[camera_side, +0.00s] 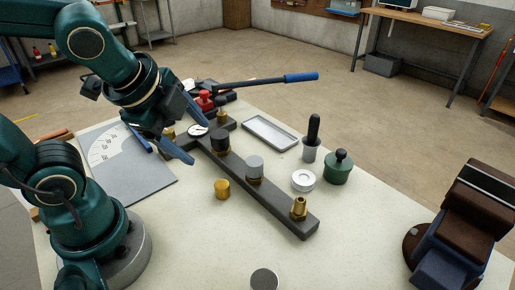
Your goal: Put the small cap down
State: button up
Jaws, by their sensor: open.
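My gripper (172,157) is at the left end of the dark bar, its two blue fingers apart and pointing down toward the table. I see nothing held between them. A brass-coloured cap (221,189) stands on the table in front of the bar, apart from it. A dark cap (220,140) and a light grey cap (254,163) sit on brass fittings on the dark bar (275,204). A grey-topped cap (264,279) stands at the table's front edge, partly cut off by the frame. I cannot tell which is the small cap.
A bare brass fitting (299,208) stands at the bar's right end. A grey tray (270,133), white ring (303,180), green pot (338,167) and black-handled tool (313,137) lie behind. A blue-handled lever (290,78) spans the back.

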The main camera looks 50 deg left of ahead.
aim_at(222, 184)
jog(key=w+f+m, duration=0.1)
jog(key=f+m, duration=0.1)
jog(key=m, duration=0.3)
jog(key=w+f+m+g+y, duration=0.1)
jog(key=f+m, duration=0.2)
jog(key=m, duration=0.1)
jog(key=w+d+f+m+g, duration=0.1)
jog(key=f+m, duration=0.2)
jog(key=m, duration=0.2)
jog(key=shift+w+f+m, duration=0.15)
jog(key=shift+w+m, duration=0.1)
jog(key=shift+m, duration=0.05)
jog(key=shift+s+d+f+g+y, duration=0.2)
jog(key=shift+f+g+y, duration=0.1)
jog(key=shift+f, duration=0.2)
jog(key=shift+x, duration=2.45)
grip_shut()
jog(key=shift+r, duration=0.15)
